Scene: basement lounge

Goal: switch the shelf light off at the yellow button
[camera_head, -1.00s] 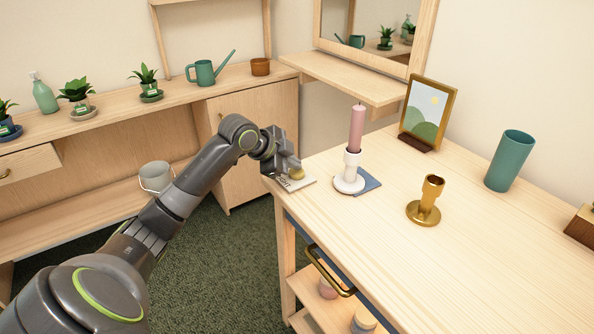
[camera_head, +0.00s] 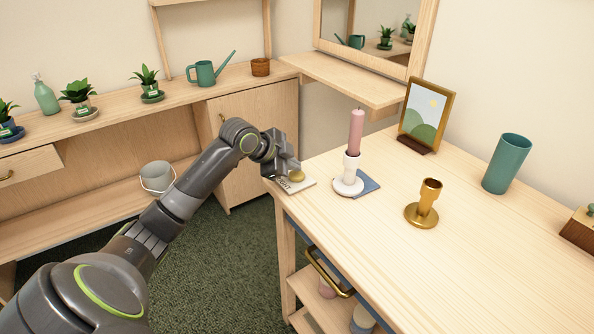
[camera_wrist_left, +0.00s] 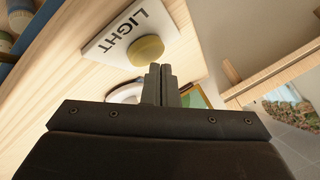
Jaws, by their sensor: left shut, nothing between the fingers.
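The yellow button (camera_head: 296,176) sits on a white plate (camera_head: 301,185) at the near left corner of the wooden table. In the left wrist view the yellow button (camera_wrist_left: 146,50) is round, on the plate marked LIGHT (camera_wrist_left: 104,38). My left gripper (camera_head: 292,166) is shut and empty, right at the button in the head view. In the left wrist view its closed fingertips (camera_wrist_left: 160,70) show just below the button's edge; I cannot tell whether they touch it. My right gripper is not in view.
A white holder with a pink candle (camera_head: 355,132) stands right of the plate on a blue square. A brass candlestick (camera_head: 427,194), a framed picture (camera_head: 426,112) and a teal cup (camera_head: 507,164) stand farther right. The table's front middle is clear.

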